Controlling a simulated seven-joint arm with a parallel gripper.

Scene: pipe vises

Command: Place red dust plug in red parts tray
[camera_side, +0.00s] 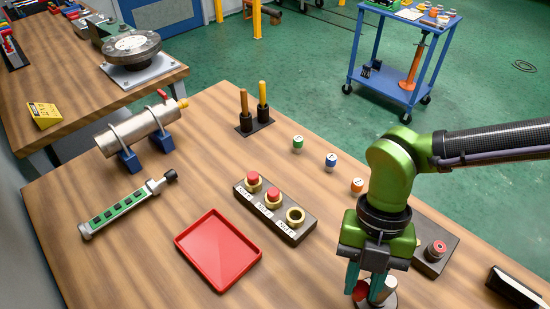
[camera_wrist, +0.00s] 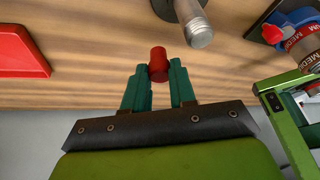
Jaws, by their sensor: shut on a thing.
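My gripper (camera_side: 362,283) is shut on a red dust plug (camera_side: 361,291) near the front right of the table. In the wrist view the red plug (camera_wrist: 158,64) sits between the two green fingertips (camera_wrist: 158,72). The red parts tray (camera_side: 218,250) lies flat and empty on the table, left of my gripper in the side view. Its corner also shows at the left of the wrist view (camera_wrist: 20,52).
A metal cylinder on a round base (camera_wrist: 197,28) stands close beside the held plug. A dark block with a red-topped part (camera_side: 436,250) is right of my gripper. Small labelled jars (camera_side: 331,161) stand behind. Bare wood lies between the gripper and the tray.

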